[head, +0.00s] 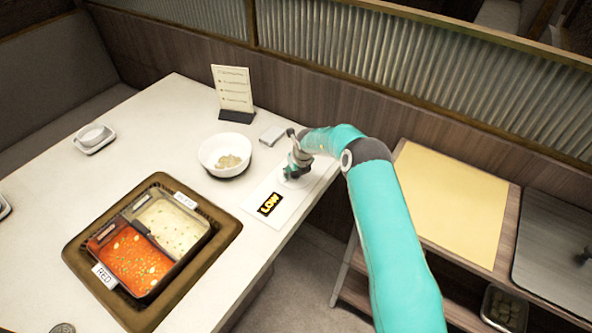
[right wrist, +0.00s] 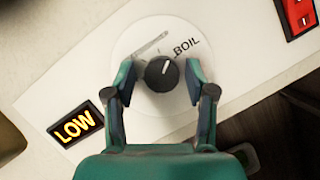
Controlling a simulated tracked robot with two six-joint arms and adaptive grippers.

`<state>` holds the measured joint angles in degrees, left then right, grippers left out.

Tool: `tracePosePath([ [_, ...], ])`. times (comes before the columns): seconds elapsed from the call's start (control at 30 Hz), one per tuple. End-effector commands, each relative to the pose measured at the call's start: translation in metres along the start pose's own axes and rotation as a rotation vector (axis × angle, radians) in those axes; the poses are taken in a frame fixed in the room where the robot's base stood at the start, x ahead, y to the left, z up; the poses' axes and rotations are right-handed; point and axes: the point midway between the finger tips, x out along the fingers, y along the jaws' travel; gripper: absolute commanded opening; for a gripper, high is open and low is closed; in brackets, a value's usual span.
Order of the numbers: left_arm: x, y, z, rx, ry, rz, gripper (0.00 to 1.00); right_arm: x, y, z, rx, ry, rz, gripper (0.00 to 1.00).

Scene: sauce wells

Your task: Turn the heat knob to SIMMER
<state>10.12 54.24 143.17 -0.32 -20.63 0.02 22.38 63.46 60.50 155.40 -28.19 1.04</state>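The heat knob (right wrist: 161,74) is a black round knob with a white pointer line, on a pale round dial on a white panel (head: 291,203). BOIL is printed at the dial's right in the right wrist view; other dial marks are hidden or unreadable. A black display (right wrist: 75,126) beside the dial reads LOW in yellow, and it also shows in the head view (head: 269,205). My right gripper (right wrist: 160,88) is open, with its fingers on either side of the knob and visible gaps between. In the head view my right gripper (head: 294,172) hides the knob. My left gripper is not in view.
A two-part pot (head: 186,262) with red and pale broth sits in the table at left. A white bowl (head: 212,146), a menu stand (head: 233,95) and a small pale block (head: 272,135) stand behind the panel. A red switch (right wrist: 299,16) shows at the wrist view's upper right.

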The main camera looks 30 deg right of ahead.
Motion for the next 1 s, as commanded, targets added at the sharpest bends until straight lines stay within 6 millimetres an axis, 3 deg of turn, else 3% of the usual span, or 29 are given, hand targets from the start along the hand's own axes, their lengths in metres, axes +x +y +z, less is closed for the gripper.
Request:
tracePosePath([
  [0.47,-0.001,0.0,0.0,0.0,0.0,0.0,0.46,-0.01,-0.002,0.001,0.001,-0.001,-0.002,0.62],
  [1.0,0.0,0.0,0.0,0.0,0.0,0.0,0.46,-0.104,-0.001,0.001,0.0,0.0,-0.001,0.62],
])
